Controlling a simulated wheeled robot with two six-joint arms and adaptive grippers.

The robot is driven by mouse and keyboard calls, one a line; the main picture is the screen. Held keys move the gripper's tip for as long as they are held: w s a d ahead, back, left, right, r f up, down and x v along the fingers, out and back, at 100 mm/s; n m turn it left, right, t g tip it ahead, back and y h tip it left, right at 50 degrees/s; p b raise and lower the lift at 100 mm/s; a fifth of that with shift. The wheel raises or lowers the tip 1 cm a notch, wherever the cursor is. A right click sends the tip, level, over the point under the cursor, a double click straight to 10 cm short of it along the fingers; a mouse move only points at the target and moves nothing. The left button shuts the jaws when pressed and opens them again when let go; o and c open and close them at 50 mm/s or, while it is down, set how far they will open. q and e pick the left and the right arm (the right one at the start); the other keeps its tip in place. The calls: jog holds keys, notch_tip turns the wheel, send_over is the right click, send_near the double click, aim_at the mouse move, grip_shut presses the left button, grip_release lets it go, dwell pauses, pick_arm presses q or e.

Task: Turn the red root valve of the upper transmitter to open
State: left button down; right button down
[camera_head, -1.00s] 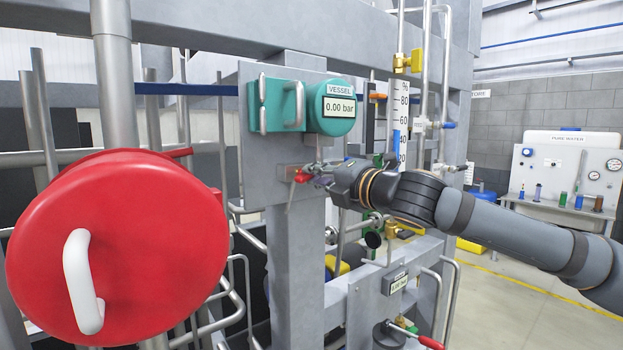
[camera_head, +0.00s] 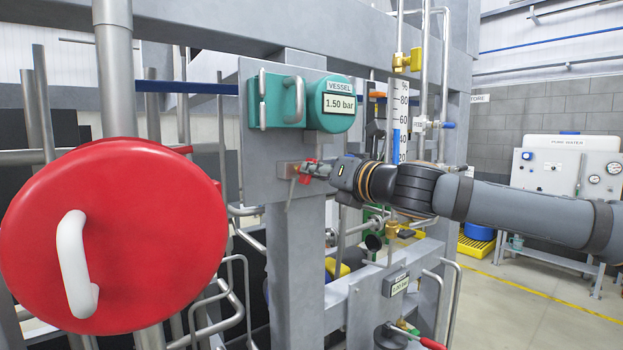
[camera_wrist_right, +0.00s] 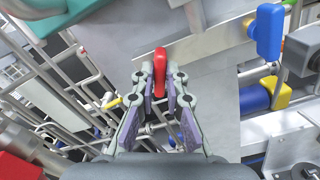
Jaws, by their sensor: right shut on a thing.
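The upper transmitter (camera_head: 338,105) is a teal housing labelled VESSEL on a grey plate, and its display reads 1.50 bar. Below it is the small red root valve handle (camera_head: 304,178). My right gripper (camera_head: 318,172) reaches it from the right. In the right wrist view the red handle (camera_wrist_right: 160,72) stands between the two fingertips of my right gripper (camera_wrist_right: 160,88), which are shut on it. The valve body is mostly hidden behind the fingers. My left gripper is not in view.
A large red round cover (camera_head: 115,235) with a white handle fills the left foreground. A level gauge (camera_head: 398,120) and pipes stand right of the plate. Open floor lies at the right.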

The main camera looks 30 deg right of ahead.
jog(key=shift+a+f+n, duration=0.2)
jog(key=shift+f+n, duration=0.05)
jog(key=shift+n, duration=0.15)
jog(key=n+b, duration=0.1)
jog(key=n, duration=0.3)
jog(key=shift+a+f, duration=0.1)
jog(key=c, duration=1.5)
grip_release()
jog(key=shift+o, duration=1.4)
jog(key=shift+a+r, duration=0.1)
jog(key=shift+r, duration=0.2)
